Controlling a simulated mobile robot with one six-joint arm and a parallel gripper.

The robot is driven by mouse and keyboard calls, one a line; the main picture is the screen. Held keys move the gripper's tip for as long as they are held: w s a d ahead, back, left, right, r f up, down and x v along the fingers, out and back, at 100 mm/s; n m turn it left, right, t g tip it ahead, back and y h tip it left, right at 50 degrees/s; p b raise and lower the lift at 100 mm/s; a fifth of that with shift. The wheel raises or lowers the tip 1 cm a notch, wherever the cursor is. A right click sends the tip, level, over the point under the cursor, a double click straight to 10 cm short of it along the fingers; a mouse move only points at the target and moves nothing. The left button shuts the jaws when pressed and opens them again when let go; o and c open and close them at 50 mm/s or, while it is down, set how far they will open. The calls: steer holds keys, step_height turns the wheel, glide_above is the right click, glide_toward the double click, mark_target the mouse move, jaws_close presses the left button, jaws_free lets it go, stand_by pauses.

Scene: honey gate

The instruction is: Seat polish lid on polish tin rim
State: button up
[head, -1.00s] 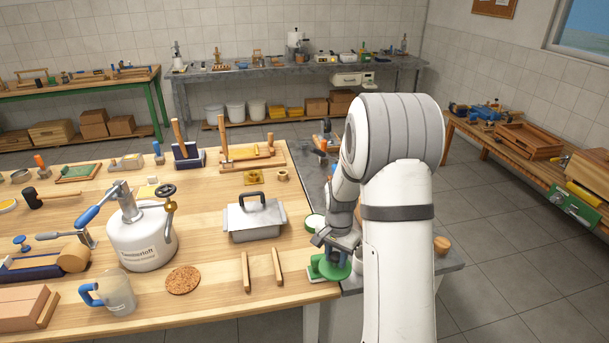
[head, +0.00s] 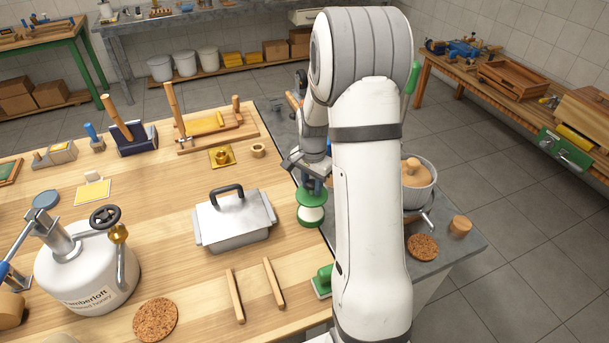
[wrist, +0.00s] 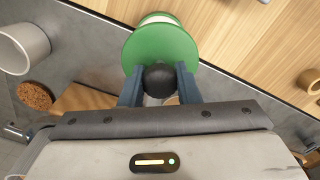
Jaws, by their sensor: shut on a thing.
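The polish lid is a green disc (head: 311,196) with a black knob (wrist: 160,80). My gripper (wrist: 160,84) is shut on that knob, with one finger on each side. The lid overlaps the tin's far part in the head view. In the wrist view, part of the tin (wrist: 158,18) shows beyond the lid's upper edge. The lid hides the rest of the tin. I cannot tell whether they touch.
A green-and-white piece (head: 322,282) lies nearer the front. A lidded metal box (head: 235,222) stands left of the tin on the wooden table. A grey pot (head: 422,190) and a cork mat (head: 422,247) are right of my arm.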

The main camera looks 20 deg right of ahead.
mark_target(311, 194)
steer(key=shift+a+r, duration=0.1)
stand_by(0.3)
steer(key=shift+f+b, duration=1.65)
steer(key=shift+f, duration=0.4)
steer(key=shift+f+b, duration=1.5)
steer(key=shift+b, duration=0.2)
stand_by(3.8)
